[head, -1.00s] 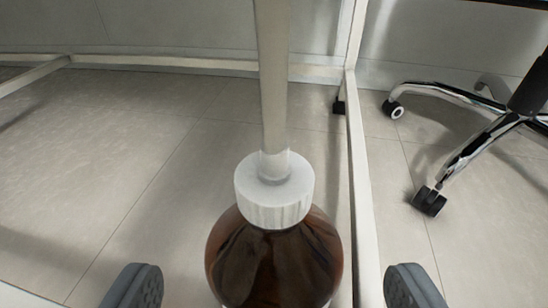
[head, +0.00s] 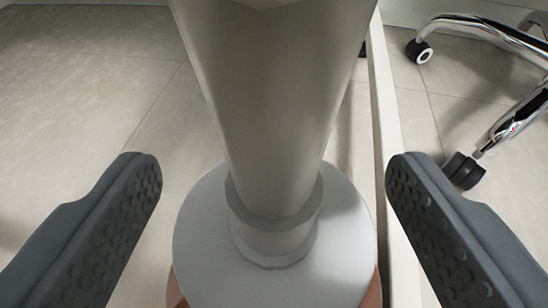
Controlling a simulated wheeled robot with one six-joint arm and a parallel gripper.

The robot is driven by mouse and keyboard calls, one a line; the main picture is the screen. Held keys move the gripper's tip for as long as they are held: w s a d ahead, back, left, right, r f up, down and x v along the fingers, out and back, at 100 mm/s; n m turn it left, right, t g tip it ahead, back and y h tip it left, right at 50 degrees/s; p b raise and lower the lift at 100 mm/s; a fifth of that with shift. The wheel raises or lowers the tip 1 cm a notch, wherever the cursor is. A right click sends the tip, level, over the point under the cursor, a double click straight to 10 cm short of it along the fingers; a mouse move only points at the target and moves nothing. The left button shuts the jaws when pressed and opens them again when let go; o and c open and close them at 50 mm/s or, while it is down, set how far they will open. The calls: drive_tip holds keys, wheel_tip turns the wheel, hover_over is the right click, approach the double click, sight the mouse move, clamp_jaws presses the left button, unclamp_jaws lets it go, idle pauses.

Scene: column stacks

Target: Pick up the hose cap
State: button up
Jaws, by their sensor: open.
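The hose cap (head: 205,255) is a round white cap with a pale grey tube (head: 265,110) rising from its centre. It fills the lower middle of the head view. The cap sits on a brown bottle, of which only slivers (head: 174,292) show below the cap's edges. My gripper (head: 273,170) is open, with one dark grey finger on each side of the tube and cap. There is a visible gap between each finger and the cap. The lower edge of the cap and most of the bottle are hidden.
A white frame bar (head: 395,170) runs down behind the right finger. A chair with chrome legs and black casters (head: 463,170) stands on the floor at the right. The tiled floor (head: 80,90) at the left is clear.

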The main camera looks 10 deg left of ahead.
sight(274, 249)
drive_tip(key=c, duration=1.1)
drive_tip(key=shift+o, duration=0.2)
drive_tip(key=shift+r, duration=0.45)
drive_tip(key=r, duration=0.2)
drive_tip(key=shift+s+r, duration=0.25)
drive_tip(key=shift+r, duration=0.1)
drive_tip(key=s+d, duration=0.1)
drive_tip(key=s, duration=0.7)
drive_tip(key=s+d, duration=0.2)
drive_tip(key=s, duration=0.7)
drive_tip(key=shift+d, duration=0.25)
